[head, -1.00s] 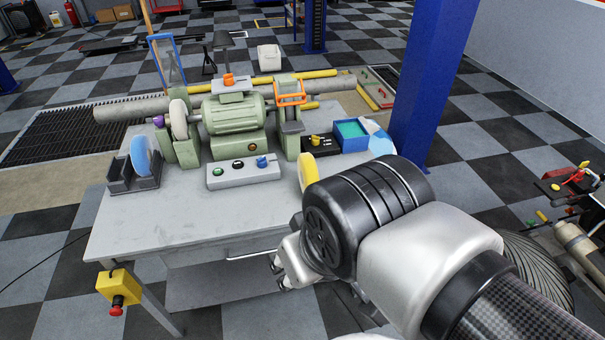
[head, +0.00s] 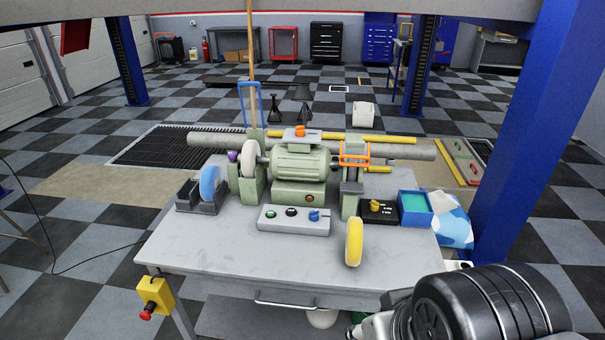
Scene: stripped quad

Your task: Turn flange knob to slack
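A green bench grinder (head: 300,162) stands on the grey table (head: 210,243). A purple knob (head: 233,156) sits at the left end of its shaft, beside the pale wheel (head: 250,160). An orange knob (head: 299,131) is on top of the grinder. A blue knob (head: 314,215) is on the grey control box, and a yellow knob (head: 376,205) is on a black box with small, unreadable labels. No label shows which is the flange knob. My gripper (head: 366,330) is low at the front right, apart from all of them and partly cut off; its fingers are unclear.
A yellow wheel (head: 354,242) stands on the table at front right. A blue wheel (head: 211,182) stands in a dark rack at left. A blue tray (head: 415,208) is at right. A yellow emergency-stop box (head: 154,297) hangs at the front left. A blue post (head: 520,130) rises at right.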

